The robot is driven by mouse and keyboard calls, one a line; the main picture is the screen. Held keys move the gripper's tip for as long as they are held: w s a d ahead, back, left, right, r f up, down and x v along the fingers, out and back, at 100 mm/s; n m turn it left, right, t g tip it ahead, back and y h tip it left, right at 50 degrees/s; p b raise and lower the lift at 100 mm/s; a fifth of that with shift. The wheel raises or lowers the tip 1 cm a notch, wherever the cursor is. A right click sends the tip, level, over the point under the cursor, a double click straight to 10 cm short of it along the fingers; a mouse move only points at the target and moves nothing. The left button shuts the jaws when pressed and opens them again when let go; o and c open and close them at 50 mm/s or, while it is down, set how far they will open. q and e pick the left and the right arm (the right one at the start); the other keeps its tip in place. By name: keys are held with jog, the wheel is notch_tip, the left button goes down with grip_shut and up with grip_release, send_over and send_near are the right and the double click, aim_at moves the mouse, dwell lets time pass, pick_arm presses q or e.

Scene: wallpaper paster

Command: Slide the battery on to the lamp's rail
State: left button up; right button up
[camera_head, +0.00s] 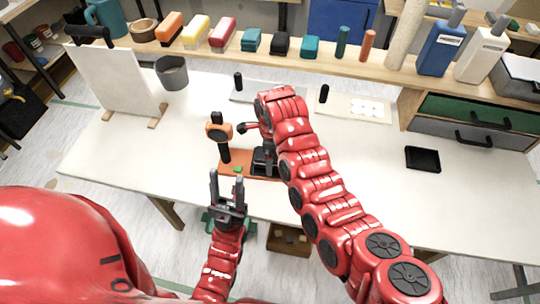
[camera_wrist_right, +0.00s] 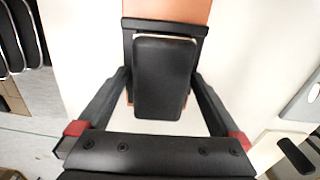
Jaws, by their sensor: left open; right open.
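An orange board (camera_head: 235,162) lies near the front edge of the white table. An orange and black upright tool, seemingly the lamp (camera_head: 219,133), stands at its left end. A black block, seemingly the battery (camera_head: 263,160), is at the board's right part, below my right gripper (camera_head: 266,142). In the right wrist view the black block (camera_wrist_right: 163,75) lies between the open fingers, with a black piece (camera_wrist_right: 128,45) and orange surface behind it. Contact cannot be told. The rail cannot be clearly made out. My left gripper (camera_head: 228,198) is open and empty at the table's front edge.
A white upright panel (camera_head: 115,80) and grey cup (camera_head: 172,73) stand at left. A black tray (camera_head: 422,158) lies at right. A back shelf (camera_head: 300,68) holds several coloured blocks. A drawer unit (camera_head: 465,128) is at back right.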

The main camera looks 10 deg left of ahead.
jog(key=shift+w+d+r+p, duration=0.15)
jog(key=shift+d+p, duration=0.15)
jog(key=shift+d, duration=0.65)
jog(key=shift+w+d+p, duration=0.15)
jog(key=shift+d+p, duration=0.05)
jog(key=shift+d, duration=1)
jog(key=shift+w+d+p, duration=0.1)
jog(key=shift+d+p, duration=0.05)
jog(key=shift+d, duration=1.05)
